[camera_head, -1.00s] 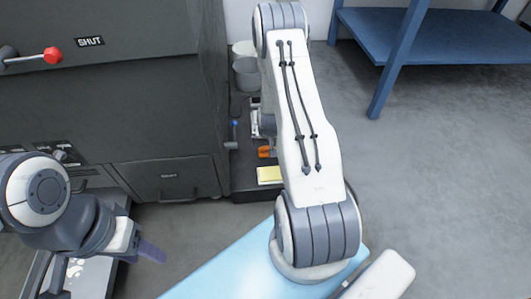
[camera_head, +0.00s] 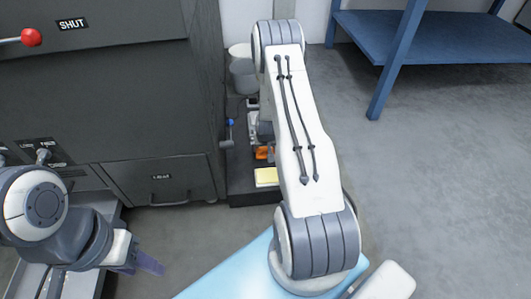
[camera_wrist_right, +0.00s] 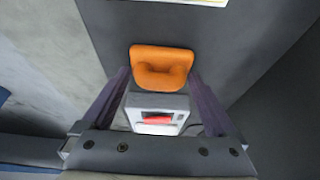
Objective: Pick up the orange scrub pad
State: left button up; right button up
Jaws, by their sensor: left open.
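The orange scrub pad (camera_head: 262,153) lies on a low dark surface beside the dark cabinet, partly hidden behind my right arm in the head view. In the right wrist view the pad (camera_wrist_right: 162,60) is ahead between my right gripper's fingertips (camera_wrist_right: 158,78). The right gripper is open, with a finger to each side of the pad; I cannot tell whether either touches it. In the head view this gripper is mostly hidden by its own arm. My left gripper (camera_head: 148,263) is open and empty at lower left, far from the pad.
A grey-white device with a red part (camera_wrist_right: 158,113) sits close to the pad, between the right fingers in the wrist view. Grey pots (camera_head: 244,76) stand behind. The cabinet (camera_head: 120,110) is left; open floor is right.

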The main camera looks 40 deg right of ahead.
aim_at(265, 147)
jog(key=c, duration=0.4)
jog(key=shift+r+p, duration=0.45)
jog(key=shift+r, duration=0.1)
notch_tip(265, 147, up, 4)
jog(key=p, duration=0.3)
jog(key=shift+f, duration=0.15)
jog(key=s+d+r+p, duration=0.2)
jog(key=s, duration=0.1)
jog(key=s+d+r+p, duration=0.2)
jog(key=s, duration=0.1)
jog(key=s+d+r+p, duration=0.1)
jog(key=s+r+p, duration=0.1)
jog(key=s, duration=0.2)
jog(key=shift+d+r, duration=0.1)
jog(key=shift+d, duration=0.3)
